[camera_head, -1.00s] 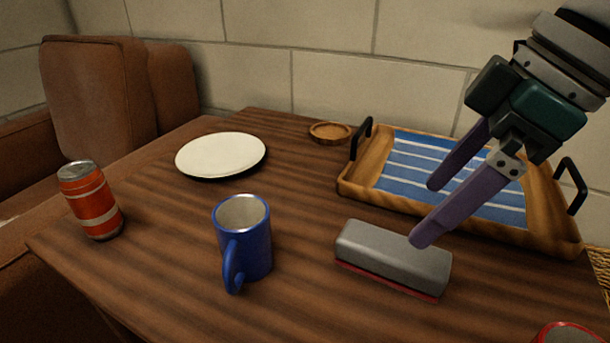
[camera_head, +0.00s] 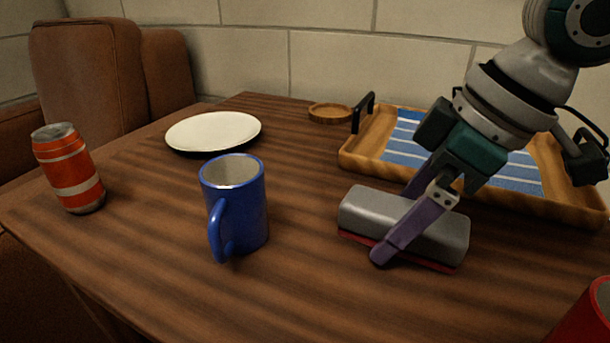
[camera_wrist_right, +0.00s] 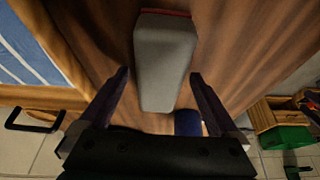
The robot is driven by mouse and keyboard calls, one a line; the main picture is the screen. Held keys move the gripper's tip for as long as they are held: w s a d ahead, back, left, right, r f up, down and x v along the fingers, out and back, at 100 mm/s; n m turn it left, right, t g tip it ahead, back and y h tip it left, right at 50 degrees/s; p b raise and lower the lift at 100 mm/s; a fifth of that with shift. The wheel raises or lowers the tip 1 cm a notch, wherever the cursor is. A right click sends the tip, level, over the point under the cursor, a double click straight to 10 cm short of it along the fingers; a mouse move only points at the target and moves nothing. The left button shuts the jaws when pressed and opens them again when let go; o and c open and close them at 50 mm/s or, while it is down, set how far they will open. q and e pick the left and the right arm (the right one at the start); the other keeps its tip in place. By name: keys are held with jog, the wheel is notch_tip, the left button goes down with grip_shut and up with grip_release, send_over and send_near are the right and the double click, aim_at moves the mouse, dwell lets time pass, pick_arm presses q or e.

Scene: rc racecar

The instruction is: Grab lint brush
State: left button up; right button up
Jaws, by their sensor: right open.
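The lint brush (camera_head: 365,212) is a grey block with a red underside, lying on the wooden table. My right gripper (camera_head: 395,222) is open and reaches down at the brush, with one purple finger in front of its near side and the other partly hidden behind it. In the right wrist view, the brush (camera_wrist_right: 163,60) lies between the two open fingers of the gripper (camera_wrist_right: 160,80), with a gap on each side. I cannot tell from the views whether either finger touches it. My left gripper is not in view.
A blue mug (camera_head: 240,205) stands left of the brush. A wooden tray (camera_head: 372,165) with a striped blue cloth is behind it. A plate (camera_head: 213,131), a coaster (camera_head: 330,112) and a red can (camera_head: 70,170) are farther off. A red object (camera_head: 588,318) is at the lower right.

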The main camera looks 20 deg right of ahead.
jog(key=shift+c, duration=0.2)
jog(key=c, duration=1.4)
